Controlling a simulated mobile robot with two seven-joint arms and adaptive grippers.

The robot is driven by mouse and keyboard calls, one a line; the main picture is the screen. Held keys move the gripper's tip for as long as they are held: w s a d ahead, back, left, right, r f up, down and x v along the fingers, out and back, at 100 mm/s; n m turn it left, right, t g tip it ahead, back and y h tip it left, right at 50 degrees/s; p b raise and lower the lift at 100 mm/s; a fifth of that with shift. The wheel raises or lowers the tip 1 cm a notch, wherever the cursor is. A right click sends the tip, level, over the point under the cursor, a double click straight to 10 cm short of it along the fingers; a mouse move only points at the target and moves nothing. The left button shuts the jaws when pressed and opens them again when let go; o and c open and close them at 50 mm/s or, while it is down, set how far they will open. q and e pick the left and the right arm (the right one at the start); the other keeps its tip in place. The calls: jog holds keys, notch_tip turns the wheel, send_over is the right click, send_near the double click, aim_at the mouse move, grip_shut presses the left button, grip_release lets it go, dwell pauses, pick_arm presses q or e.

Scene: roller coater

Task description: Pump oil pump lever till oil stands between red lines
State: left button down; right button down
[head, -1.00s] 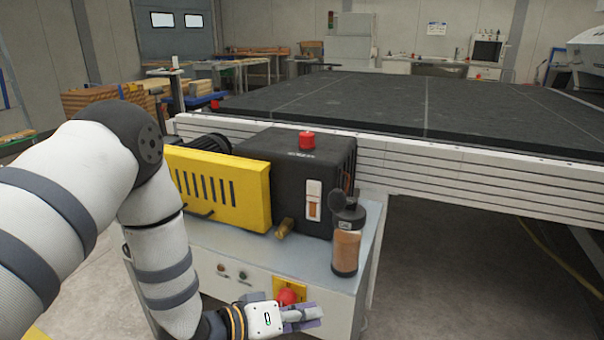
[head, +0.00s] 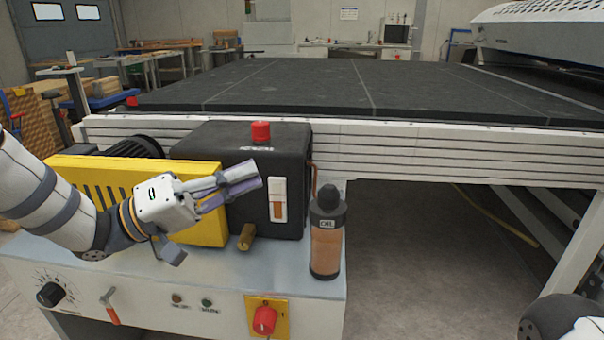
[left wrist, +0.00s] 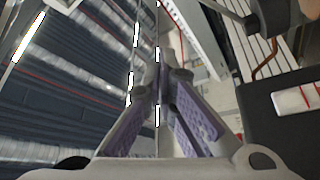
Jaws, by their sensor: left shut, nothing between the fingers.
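The black oil pump housing (head: 290,150) stands on the grey machine cabinet, with a red cap (head: 261,131) on top. A white-framed sight gauge (head: 278,183) on its front shows an orange-brown window; red lines are too small to make out. The gauge edge (left wrist: 292,102) shows at the right of the left wrist view. My left gripper (head: 250,178) is shut and empty, in front of the housing, just left of the gauge. Its fingertips meet in the left wrist view (left wrist: 158,80). I cannot tell which part is the lever. My right gripper is out of view.
A bottle marked OIL (head: 325,250) stands right of the pump. A yellow slotted guard (head: 85,172) is at left, partly behind my arm. A brass fitting (head: 246,237) juts forward. The front panel has a red knob (head: 264,320) and an orange-red handle (head: 110,305).

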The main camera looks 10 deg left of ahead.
aim_at(329, 196)
pick_arm(q)
jog(key=d, duration=0.9)
jog(key=shift+w+d+r+p, duration=0.2)
jog(key=shift+w+p, duration=0.15)
jog(key=shift+p, duration=0.1)
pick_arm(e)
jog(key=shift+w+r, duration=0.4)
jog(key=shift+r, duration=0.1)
pick_arm(q)
jog(key=shift+d+f, duration=0.1)
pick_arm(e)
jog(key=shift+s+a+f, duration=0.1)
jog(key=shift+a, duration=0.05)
